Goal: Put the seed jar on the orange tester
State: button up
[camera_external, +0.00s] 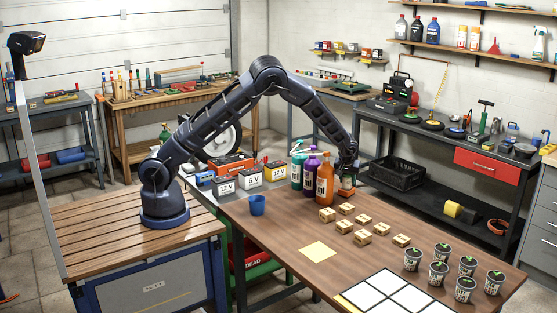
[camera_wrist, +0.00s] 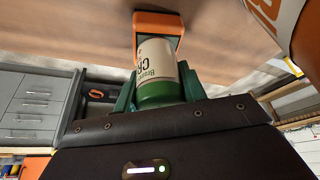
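The seed jar (camera_wrist: 157,68) has a pale label and a green end. In the wrist view it sits between the green fingers of my gripper (camera_wrist: 158,92), which press close on both sides. The orange tester (camera_wrist: 158,22) shows just beyond the jar's far end, partly hidden by it. In the external view the jar (camera_external: 347,184) is upright under my gripper (camera_external: 348,172), right of the orange bottle. I cannot tell whether jar and tester touch.
Green, purple and orange bottles (camera_external: 325,178) stand close to the left of my gripper. Small wooden blocks (camera_external: 345,226) lie in front. A blue cup (camera_external: 257,205), a yellow sheet (camera_external: 318,251), a white grid (camera_external: 385,295) and seedling pots (camera_external: 438,271) share the table.

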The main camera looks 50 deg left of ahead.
jog(key=o, duration=0.4)
jog(key=shift+o, duration=0.2)
jog(key=a+v, duration=0.1)
jog(key=v, duration=1.2)
jog(key=shift+m+g+h, duration=0.3)
jog(key=shift+m+h, duration=0.2)
jog(key=shift+h, duration=0.4)
jog(key=s+a+r, duration=0.3)
jog(key=r, duration=0.1)
jog(key=s+a+r, duration=0.3)
jog(key=a+r, duration=0.1)
jog(key=s+a+r, duration=0.3)
jog(key=r, duration=0.1)
jog(key=shift+s+a, duration=0.3)
jog(key=s+a+r+m+h, duration=0.1)
jog(key=s+a+r, duration=0.3)
jog(key=s, duration=0.3)
jog(key=s+a+r+m, duration=0.1)
jog(key=s+a+r, duration=0.25)
jog(key=s, duration=0.25)
jog(key=s+a+r+m, duration=0.1)
jog(key=s+a+m, duration=0.1)
jog(key=s, duration=1.2)
jog(key=s+a+r+m+t, duration=0.1)
jog(key=s+a, duration=0.2)
jog(key=s, duration=1)
jog(key=shift+s+a+r+m, duration=0.3)
jog(key=shift+s+r+m, duration=0.05)
jog(key=shift+m, duration=0.05)
